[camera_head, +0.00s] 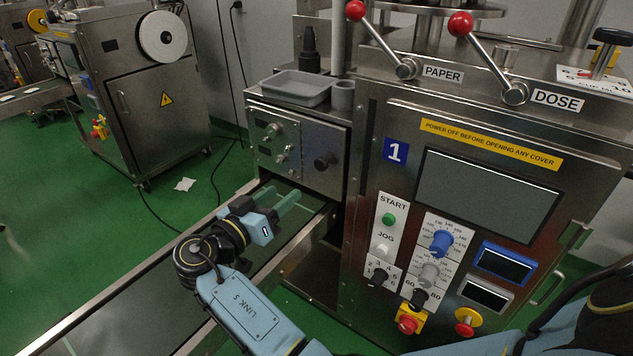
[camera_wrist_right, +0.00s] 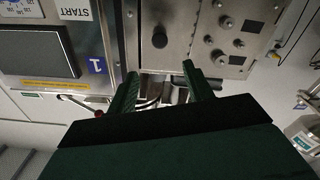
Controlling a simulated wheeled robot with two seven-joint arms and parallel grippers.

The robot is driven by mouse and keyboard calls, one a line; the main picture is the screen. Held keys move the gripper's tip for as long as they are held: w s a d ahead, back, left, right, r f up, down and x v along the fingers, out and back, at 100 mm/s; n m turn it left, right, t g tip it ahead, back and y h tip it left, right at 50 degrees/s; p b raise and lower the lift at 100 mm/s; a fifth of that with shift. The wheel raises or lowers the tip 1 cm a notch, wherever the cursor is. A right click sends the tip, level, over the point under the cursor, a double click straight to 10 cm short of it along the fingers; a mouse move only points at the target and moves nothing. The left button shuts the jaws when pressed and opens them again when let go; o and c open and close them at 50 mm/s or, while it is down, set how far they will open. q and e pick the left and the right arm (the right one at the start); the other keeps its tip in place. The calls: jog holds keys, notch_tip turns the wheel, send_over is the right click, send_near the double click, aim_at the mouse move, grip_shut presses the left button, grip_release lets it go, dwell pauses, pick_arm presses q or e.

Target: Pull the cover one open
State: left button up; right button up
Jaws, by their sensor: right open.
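The machine marked 1 stands at the right in the head view, with a blue number plate (camera_head: 395,151) and a yellow strip (camera_head: 490,143) warning about opening covers. Its wide front panel (camera_head: 400,115) carries a screen. To the left is a smaller steel panel (camera_head: 310,150) with a black knob (camera_head: 322,161). No panel is labelled as the cover, so I cannot tell which one it is. My right gripper (camera_head: 287,193) is open and empty, in front of and below the smaller panel. In the right wrist view, upside down, the black knob (camera_wrist_right: 160,40) shows beyond the fingertips (camera_wrist_right: 160,70).
A conveyor rail (camera_head: 130,280) runs toward the machine at lower left. A grey tray (camera_head: 296,88) sits on top of the smaller panel's housing. Red-knobbed levers (camera_head: 460,24) stick up above the front panel. Green floor (camera_head: 180,225) lies open to the left.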

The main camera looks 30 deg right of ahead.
aim_at(319, 164)
jog(key=b+x, duration=0.1)
jog(key=x, duration=1.1)
jog(key=shift+w+d, duration=0.1)
jog(key=shift+d, duration=0.05)
pick_arm(q)
jog(key=shift+d+v, duration=0.2)
jog(key=shift+v, duration=0.8)
jog(key=shift+d+v, duration=0.15)
jog(key=shift+v, duration=0.85)
pick_arm(e)
jog(key=shift+w+d, duration=0.2)
jog(key=shift+d, duration=0.25)
pick_arm(q)
jog(key=shift+w, duration=0.1)
pick_arm(e)
grip_shut()
